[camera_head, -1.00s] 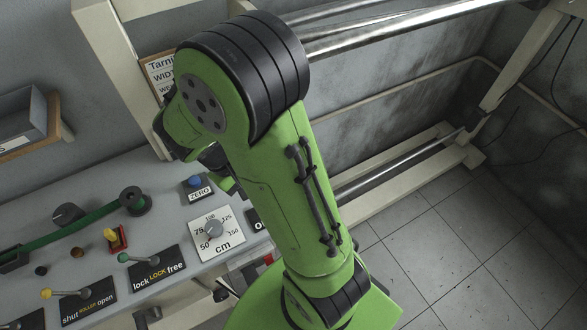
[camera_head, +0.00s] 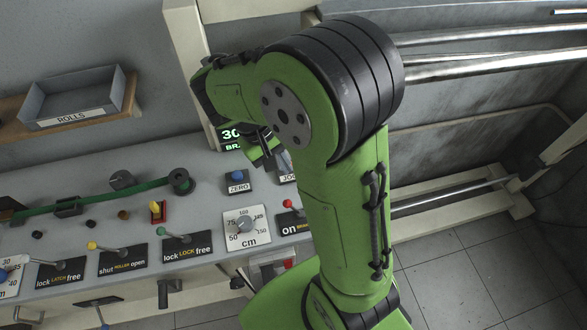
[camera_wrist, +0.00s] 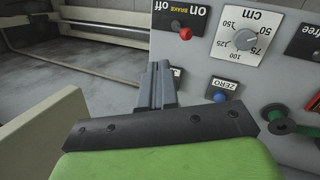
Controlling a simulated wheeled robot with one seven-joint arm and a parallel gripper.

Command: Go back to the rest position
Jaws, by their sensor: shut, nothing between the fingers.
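My green arm (camera_head: 345,215) rises in front of the console (camera_head: 200,215) and bends back to the left at its black joint in the head view. My gripper (camera_wrist: 158,72) shows in the wrist view as two grey fingers, shut together and empty. It points over the console, in front of the area between the ZERO button (camera_wrist: 221,92) and the BRAKE switch (camera_wrist: 182,31). I cannot tell its exact height above the panel.
The console carries several levers, a cm dial (camera_head: 245,226) and a green belt (camera_head: 110,197). A ROLLS tray (camera_head: 76,97) sits on a wall shelf at the left. Metal rollers (camera_head: 490,60) run along the back right. Tiled floor (camera_head: 480,265) is open at the right.

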